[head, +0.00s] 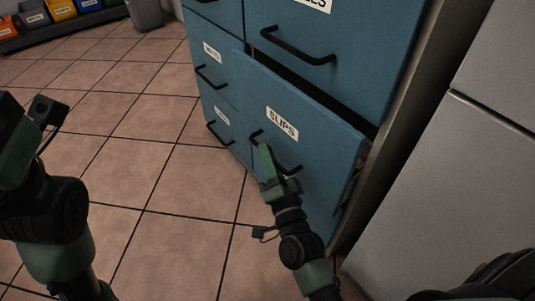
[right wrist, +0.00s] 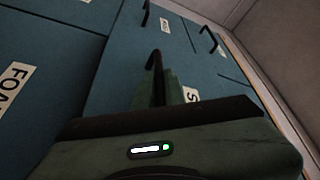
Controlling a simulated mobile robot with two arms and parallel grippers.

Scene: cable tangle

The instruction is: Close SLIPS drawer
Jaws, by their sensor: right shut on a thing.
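The SLIPS drawer (head: 315,150) is a blue drawer front with a white SLIPS label, in the lower right of the blue cabinet. It stands out from the cabinet, with a dark gap above it and along its right side. My right gripper (head: 266,153) is at the left end of its black bar handle (head: 287,167) and shut on it. In the right wrist view the handle (right wrist: 157,65) runs up from between the fingers, and the label is partly covered. My left arm is at the left edge of the head view; whether its gripper is open I cannot tell.
Other blue drawers with black handles (head: 298,52) are above and to the left, flush with the cabinet. A grey panel (head: 450,170) stands at the right. Coloured bins (head: 62,9) and a grey bin (head: 146,13) are far left. The tiled floor (head: 150,170) is clear.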

